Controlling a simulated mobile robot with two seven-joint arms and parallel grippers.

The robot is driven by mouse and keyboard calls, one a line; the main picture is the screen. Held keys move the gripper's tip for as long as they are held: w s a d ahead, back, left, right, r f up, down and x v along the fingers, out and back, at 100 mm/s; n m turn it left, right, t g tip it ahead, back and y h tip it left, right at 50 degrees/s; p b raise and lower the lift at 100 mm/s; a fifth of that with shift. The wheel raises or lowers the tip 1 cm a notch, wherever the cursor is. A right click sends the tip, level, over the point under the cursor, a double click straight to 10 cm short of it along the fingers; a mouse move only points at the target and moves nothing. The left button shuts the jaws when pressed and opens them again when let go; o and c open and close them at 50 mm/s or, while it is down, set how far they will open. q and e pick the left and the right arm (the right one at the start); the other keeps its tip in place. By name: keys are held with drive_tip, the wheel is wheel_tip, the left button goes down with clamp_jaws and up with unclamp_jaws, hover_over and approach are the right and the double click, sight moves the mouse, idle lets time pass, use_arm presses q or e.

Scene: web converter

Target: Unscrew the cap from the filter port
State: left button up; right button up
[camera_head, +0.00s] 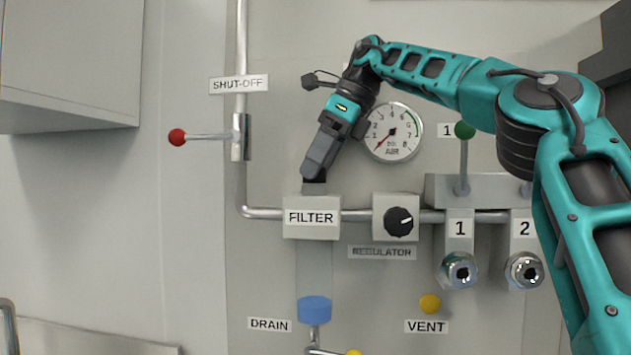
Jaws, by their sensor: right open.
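The filter block (311,231), a light grey box labelled FILTER, sits in the pipe line left of the regulator. A clear bowl hangs under it, with a blue piece (314,309) at its bottom. My right gripper (314,180) points down at the top of the filter block and is open. A short dark part shows between the gripper and the block; I cannot tell whether it is the cap or the fingertips. The cap cannot be made out clearly, and contact cannot be told. My left gripper is not in view.
A pressure gauge (393,132) is right of my gripper. The regulator knob (399,221) is right of the filter. A red-ended shut-off lever (177,137) sticks out to the left. Two couplings (460,271) and a yellow vent knob (430,303) are lower right.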

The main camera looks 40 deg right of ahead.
drive_tip(key=shift+a+m+t+h, duration=0.2)
drive_tip(key=shift+m+t+h, duration=0.15)
drive_tip(key=shift+m, duration=0.55)
drive_tip(key=shift+s+d, duration=0.1)
drive_tip(key=shift+s, duration=0.1)
drive_tip(key=shift+w+m+h, duration=0.1)
drive_tip(key=shift+m+h, duration=0.15)
drive_tip(key=shift+m, duration=0.05)
drive_tip(key=shift+m+h+b, duration=0.3)
drive_tip(key=shift+m+b, duration=0.15)
drive_tip(key=shift+m, duration=0.25)
drive_tip(key=shift+r+m+t+h, duration=0.1)
drive_tip(key=shift+m+t+h, duration=0.2)
drive_tip(key=shift+m, duration=0.4)
drive_tip(key=shift+p, duration=0.3)
